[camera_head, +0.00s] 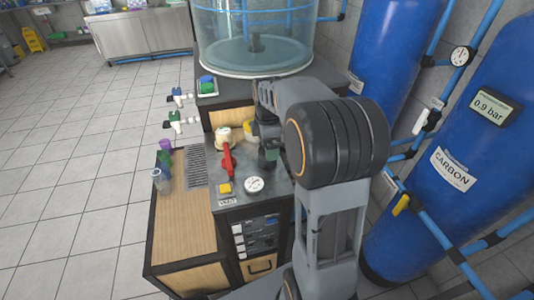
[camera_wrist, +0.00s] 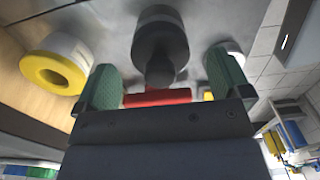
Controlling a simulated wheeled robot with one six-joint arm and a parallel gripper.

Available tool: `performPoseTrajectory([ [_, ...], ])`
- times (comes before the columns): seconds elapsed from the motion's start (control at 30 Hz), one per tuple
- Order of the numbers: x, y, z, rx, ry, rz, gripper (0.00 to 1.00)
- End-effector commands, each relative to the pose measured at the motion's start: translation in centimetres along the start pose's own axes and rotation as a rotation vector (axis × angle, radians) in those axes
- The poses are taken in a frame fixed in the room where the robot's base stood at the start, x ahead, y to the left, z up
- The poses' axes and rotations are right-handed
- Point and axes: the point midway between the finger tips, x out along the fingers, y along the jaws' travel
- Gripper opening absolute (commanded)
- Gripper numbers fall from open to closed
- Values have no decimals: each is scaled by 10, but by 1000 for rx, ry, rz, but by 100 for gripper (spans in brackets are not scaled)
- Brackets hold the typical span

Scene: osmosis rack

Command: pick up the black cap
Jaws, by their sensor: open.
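A dark, round, knob-like piece that looks like the black cap (camera_wrist: 160,35) is in the upper middle of the wrist view, with a narrower neck pointing toward my gripper. My gripper (camera_wrist: 163,68) is open, with its two green-padded fingers on either side of that neck; I cannot tell whether they touch it. In the head view my gripper (camera_head: 268,155) is low over the metal worktop, largely covered by my arm, and I cannot make out the cap there.
A red valve handle (camera_head: 228,160) stands just left of my gripper. A yellow-ended white cylinder (camera_wrist: 55,72) is near the left finger. A gauge (camera_head: 254,184) and yellow button (camera_head: 225,188) sit in front. Small containers (camera_head: 162,165) stand left. Blue tanks (camera_head: 390,45) crowd the right.

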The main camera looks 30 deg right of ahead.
Motion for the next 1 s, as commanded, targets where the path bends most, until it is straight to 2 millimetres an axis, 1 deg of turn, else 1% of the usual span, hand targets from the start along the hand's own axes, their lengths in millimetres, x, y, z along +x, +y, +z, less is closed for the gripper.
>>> performPoseTrajectory([
  [0.03,5,0,0,0,0,-2,96],
  [0.13,11,0,0,0,0,0,96],
  [0.4,12,0,0,0,0,0,95],
  [0.9,12,0,0,0,0,1,47],
  [1.0,12,0,0,0,0,1,46],
])
